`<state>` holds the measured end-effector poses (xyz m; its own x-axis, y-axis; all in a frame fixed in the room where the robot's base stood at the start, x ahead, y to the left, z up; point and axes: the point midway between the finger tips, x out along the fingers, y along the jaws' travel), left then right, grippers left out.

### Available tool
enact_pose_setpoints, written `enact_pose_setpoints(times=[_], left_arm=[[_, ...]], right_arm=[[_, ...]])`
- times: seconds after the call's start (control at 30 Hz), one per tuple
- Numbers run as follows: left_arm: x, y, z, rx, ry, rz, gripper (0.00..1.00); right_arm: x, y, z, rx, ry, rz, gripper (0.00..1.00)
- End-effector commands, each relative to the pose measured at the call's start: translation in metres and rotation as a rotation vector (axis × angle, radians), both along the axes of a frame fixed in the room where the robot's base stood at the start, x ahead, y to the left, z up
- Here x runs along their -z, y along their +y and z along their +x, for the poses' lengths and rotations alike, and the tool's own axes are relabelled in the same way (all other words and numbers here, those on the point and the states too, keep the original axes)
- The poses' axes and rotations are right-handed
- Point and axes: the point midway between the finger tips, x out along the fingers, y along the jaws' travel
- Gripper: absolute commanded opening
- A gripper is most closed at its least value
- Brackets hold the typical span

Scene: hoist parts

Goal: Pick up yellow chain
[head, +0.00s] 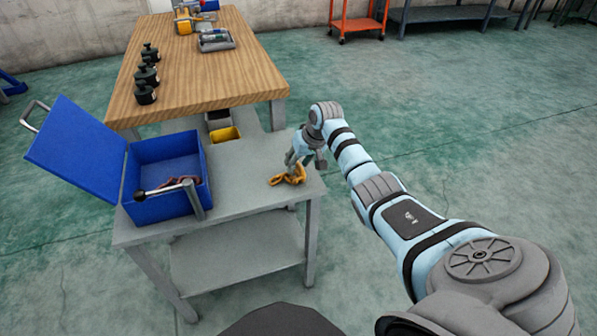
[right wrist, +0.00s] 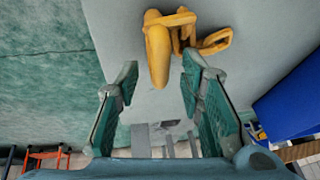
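The yellow chain (head: 288,177) lies in a small heap on the grey metal table (head: 240,200), near its right edge. In the right wrist view the chain (right wrist: 170,42) shows thick yellow links just beyond the fingertips. My right gripper (head: 297,160) is directly above the chain in the head view. In the right wrist view the right gripper (right wrist: 158,75) is open, with its two fingers apart and nothing between them. Whether a fingertip touches the chain cannot be told. My left gripper is not in view.
An open blue box (head: 165,205) with its lid tilted left stands on the table, left of the chain, with a reddish item inside. Behind is a wooden-topped bench (head: 205,70) with several dark weights.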

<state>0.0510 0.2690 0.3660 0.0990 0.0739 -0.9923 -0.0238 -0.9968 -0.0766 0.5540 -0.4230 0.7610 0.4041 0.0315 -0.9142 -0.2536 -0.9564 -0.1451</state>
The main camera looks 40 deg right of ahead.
Motion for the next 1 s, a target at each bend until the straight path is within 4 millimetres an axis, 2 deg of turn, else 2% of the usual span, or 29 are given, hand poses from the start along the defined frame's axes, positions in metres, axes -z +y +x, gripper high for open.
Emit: enact_pose_setpoints(times=[0.03, 0.2, 0.77, 0.87, 1.0], left_arm=[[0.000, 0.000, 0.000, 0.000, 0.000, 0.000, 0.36], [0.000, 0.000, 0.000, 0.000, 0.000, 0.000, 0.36], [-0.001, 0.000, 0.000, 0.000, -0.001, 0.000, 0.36], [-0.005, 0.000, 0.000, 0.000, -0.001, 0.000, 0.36], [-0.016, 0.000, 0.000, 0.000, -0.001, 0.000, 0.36]], right_arm=[[0.000, 0.000, 0.000, 0.000, 0.000, 0.000, 0.24], [0.000, 0.000, 0.000, 0.000, 0.000, 0.000, 0.00], [-0.003, 0.000, 0.000, 0.000, -0.001, 0.000, 0.00], [-0.012, 0.000, 0.001, 0.000, -0.002, -0.001, 0.00], [-0.042, 0.000, 0.001, -0.002, -0.004, -0.001, 0.00]])
